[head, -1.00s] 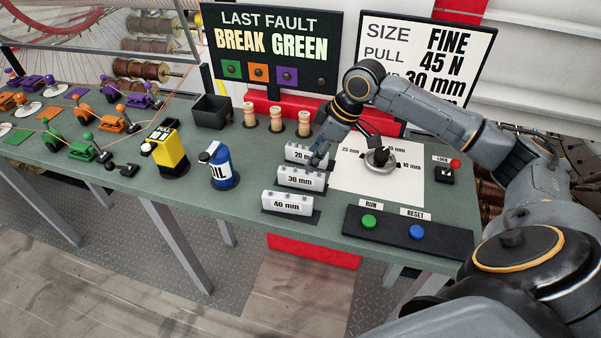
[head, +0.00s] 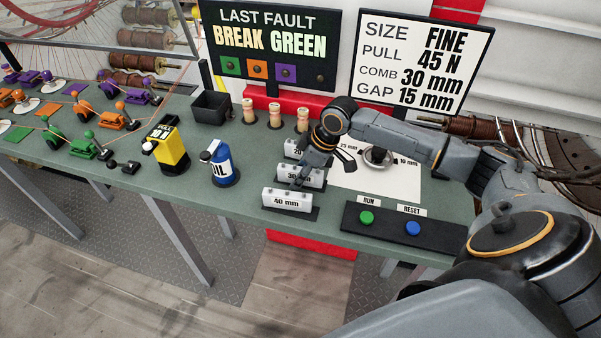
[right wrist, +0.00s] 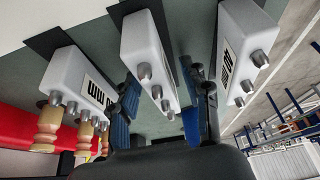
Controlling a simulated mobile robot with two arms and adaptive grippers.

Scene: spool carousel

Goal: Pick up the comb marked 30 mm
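The white comb marked 30 mm (head: 287,176) sits in the middle of a row of three on the green bench, its label partly covered by my right gripper (head: 306,172). In the right wrist view, the two fingers of the right gripper (right wrist: 160,108) are apart, one on either side of the middle comb (right wrist: 146,45), with visible gaps. The comb's metal pins face the gripper. The 40 mm comb (head: 287,201) is in front, and the 20 mm comb (head: 291,149) is behind, mostly hidden by the arm. My left gripper does not show.
The control panel with RUN and RESET buttons (head: 390,233) lies right of the combs. A blue oil bottle (head: 222,168) and a yellow device (head: 168,150) stand left. Wooden pegs (head: 274,116) stand behind. A white sheet (head: 400,183) with a dial lies to the right.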

